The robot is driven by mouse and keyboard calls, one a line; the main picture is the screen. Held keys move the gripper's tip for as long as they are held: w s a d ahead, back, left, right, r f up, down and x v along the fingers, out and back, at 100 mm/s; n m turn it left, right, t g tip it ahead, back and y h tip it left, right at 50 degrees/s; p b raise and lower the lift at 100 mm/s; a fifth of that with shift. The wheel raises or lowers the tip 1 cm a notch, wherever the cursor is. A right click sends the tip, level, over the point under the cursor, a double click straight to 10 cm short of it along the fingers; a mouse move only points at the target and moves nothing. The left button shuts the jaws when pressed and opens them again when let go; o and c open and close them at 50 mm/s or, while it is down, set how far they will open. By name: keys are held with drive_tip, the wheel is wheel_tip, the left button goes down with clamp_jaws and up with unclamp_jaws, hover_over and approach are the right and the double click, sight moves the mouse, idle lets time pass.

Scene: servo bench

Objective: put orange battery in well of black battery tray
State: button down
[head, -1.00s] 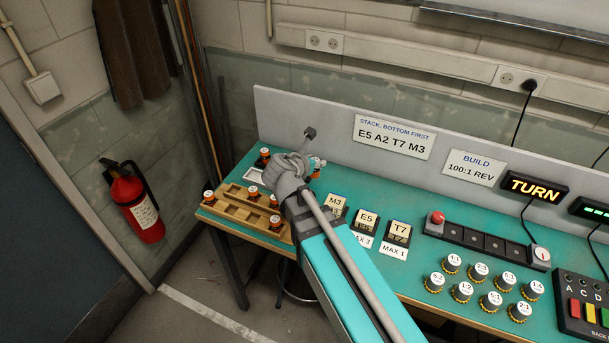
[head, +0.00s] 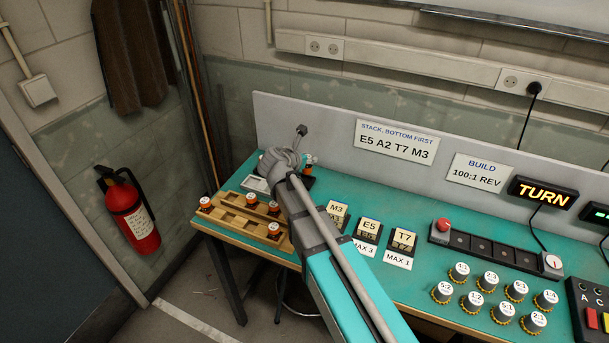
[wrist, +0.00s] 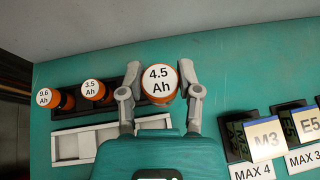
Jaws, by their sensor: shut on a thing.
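My gripper (wrist: 158,100) is shut on the orange battery (wrist: 161,84) with a white top reading 4.5 Ah, one finger on each side. In the wrist view it is upright over the right end of the black battery tray (wrist: 62,133). Two other orange batteries, marked 9.6 (wrist: 46,98) and 3.5 (wrist: 96,91), stand in the tray to the left. The battery and my gripper hide the right end of the tray, and I cannot tell whether the battery's base is inside the well. In the head view, my gripper (head: 300,165) covers most of the tray.
A white-framed tray (wrist: 84,150) lies just in front of the black tray. A wooden rack (head: 232,222) with several orange-bodied batteries stands at the left bench edge. Labelled blocks M3 (head: 337,212), E5 (head: 369,228) and T7 (head: 404,238) stand to the right. A grey panel (head: 330,137) runs behind.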

drive_tip(key=shift+w+a+f+b, duration=0.2)
drive_tip(key=shift+w+f+b, duration=0.65)
drive_tip(key=shift+f, duration=0.2)
drive_tip(key=shift+w+a+f+b, duration=0.2)
drive_tip(key=shift+w+f+b, duration=0.6)
drive_tip(key=shift+f, duration=0.2)
drive_tip(key=shift+w+a+f+b, duration=0.1)
drive_tip(key=shift+w+f+b, duration=0.35)
drive_tip(key=shift+f+b, duration=0.35)
drive_tip(key=shift+s+f+b, duration=0.1)
drive_tip(key=shift+f+b, duration=1.1)
drive_tip(key=shift+b, duration=0.05)
drive_tip(key=shift+f, duration=0.2)
drive_tip(key=shift+c, duration=1.5)
unclamp_jaws()
drive_tip(key=shift+r, duration=0.1)
drive_tip(key=shift+r, duration=0.15)
